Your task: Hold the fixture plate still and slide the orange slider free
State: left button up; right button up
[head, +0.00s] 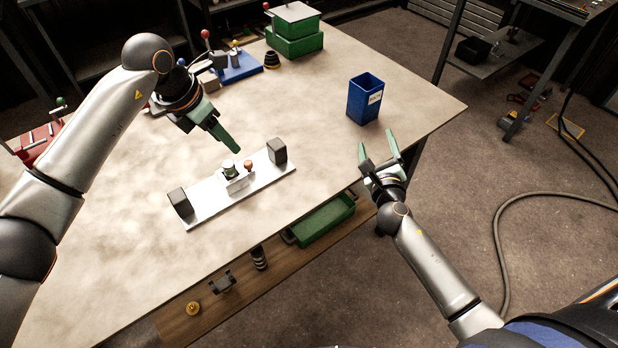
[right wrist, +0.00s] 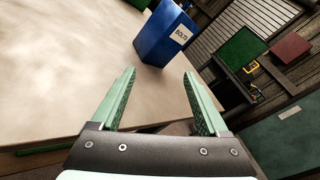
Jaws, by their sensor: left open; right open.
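The fixture plate (head: 211,208) is a long white plate lying diagonally on the table, with a dark grey block at each end. Near its middle stands a small white and metal fitting. The orange slider (head: 248,164) seems to be the small orange knob beside that fitting; its lower part is too small to make out. My left gripper (head: 228,143) is open and empty, above the table just behind the plate. My right gripper (head: 378,150) is open and empty at the table's front edge, right of the plate. The right wrist view shows its two green fingers apart (right wrist: 159,100), with nothing between.
A blue bolts bin (head: 364,100) stands on the table beyond my right gripper; it also shows in the right wrist view (right wrist: 163,40). Green boxes (head: 295,40) and a blue fixture (head: 238,68) stand at the back. A green tray (head: 322,219) sits on the lower shelf. The tabletop around the plate is clear.

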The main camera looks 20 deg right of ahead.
aim_at(281, 152)
jog(key=a+y, duration=0.1)
jog(key=a, duration=0.2)
jog(key=s+a+y, duration=0.1)
jog(key=a+y, duration=0.1)
jog(key=a, duration=0.1)
jog(key=a+y, duration=0.2)
jog(key=a, duration=0.1)
jog(key=shift+s+a+f+n+t, duration=0.25)
jog(key=shift+a+f+n+t, duration=0.05)
jog(key=shift+a+t, duration=0.1)
jog(key=s+a+y, duration=0.1)
jog(key=a, duration=0.1)
jog(key=s+a+r+y, duration=0.1)
jog(key=a+y, duration=0.1)
jog(key=a, duration=0.1)
jog(key=s+a+y, duration=0.1)
jog(key=a+y, duration=0.1)
jog(key=a, duration=0.1)
jog(key=shift+s+a+r, duration=0.15)
jog(key=shift+s+a, duration=0.1)
jog(key=shift+w+a+y, duration=0.1)
jog(key=shift+a+y, duration=0.1)
jog(key=shift+y, duration=0.2)
jog(key=shift+w+a+r, duration=0.1)
jog(key=shift+w+a, duration=0.05)
jog(key=shift+w, duration=0.2)
jog(key=x, duration=1.1)
jog(key=shift+w, duration=0.2)
jog(key=shift+c, duration=0.4)
grip_shut()
